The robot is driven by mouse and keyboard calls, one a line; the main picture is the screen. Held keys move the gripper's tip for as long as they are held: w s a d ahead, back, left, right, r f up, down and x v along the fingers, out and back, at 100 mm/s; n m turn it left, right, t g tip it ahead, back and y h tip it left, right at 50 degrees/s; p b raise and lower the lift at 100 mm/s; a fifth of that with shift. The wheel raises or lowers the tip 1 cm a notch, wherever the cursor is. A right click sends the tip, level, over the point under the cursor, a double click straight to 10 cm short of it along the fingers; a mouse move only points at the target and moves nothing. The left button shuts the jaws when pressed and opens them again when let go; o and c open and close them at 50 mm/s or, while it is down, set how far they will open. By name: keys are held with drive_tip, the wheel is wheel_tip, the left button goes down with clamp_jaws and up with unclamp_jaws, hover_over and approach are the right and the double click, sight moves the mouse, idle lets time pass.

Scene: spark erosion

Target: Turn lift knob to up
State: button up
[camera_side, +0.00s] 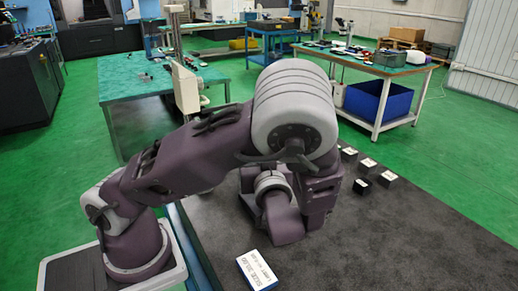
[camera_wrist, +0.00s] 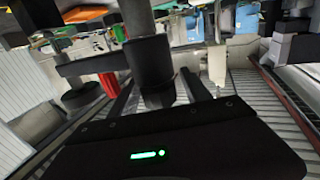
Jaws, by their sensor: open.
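In the wrist view my gripper (camera_wrist: 158,90) shows as a wide black body with a green light and two dark fingers pointing away from it, spread apart. A dark round cylinder (camera_wrist: 150,62) with a grey post above it stands between and beyond the fingers. I cannot tell whether the fingers touch it. No marking on it is readable, so I cannot be sure that it is the lift knob or which way it is set. In the side view my arm hides the gripper and whatever is in front of it.
A dark table top (camera_side: 400,240) has free room at its right front. A white labelled block (camera_side: 257,270) lies at its front edge. Several small black-and-white blocks (camera_side: 387,179) stand right of my arm. In the wrist view a red object (camera_wrist: 108,84) is left of the cylinder.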

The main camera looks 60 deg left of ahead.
drive_tip(key=shift+a, duration=0.15)
clamp_jaws()
drive_tip(key=shift+g, duration=0.3)
drive_tip(key=shift+s+n+g, duration=0.35)
drive_tip(key=shift+n+g, duration=1.2)
drive_tip(key=shift+g, duration=0.7)
drive_tip(key=shift+s+n+g, duration=0.4)
drive_tip(key=shift+n+g, duration=1.1)
drive_tip(key=shift+g, duration=0.7)
drive_tip(key=shift+s+n+g, duration=0.35)
drive_tip(key=shift+n+g, duration=1.2)
drive_tip(key=shift+g, duration=0.7)
drive_tip(key=shift+g+h, duration=0.3)
drive_tip(key=shift+h, duration=0.1)
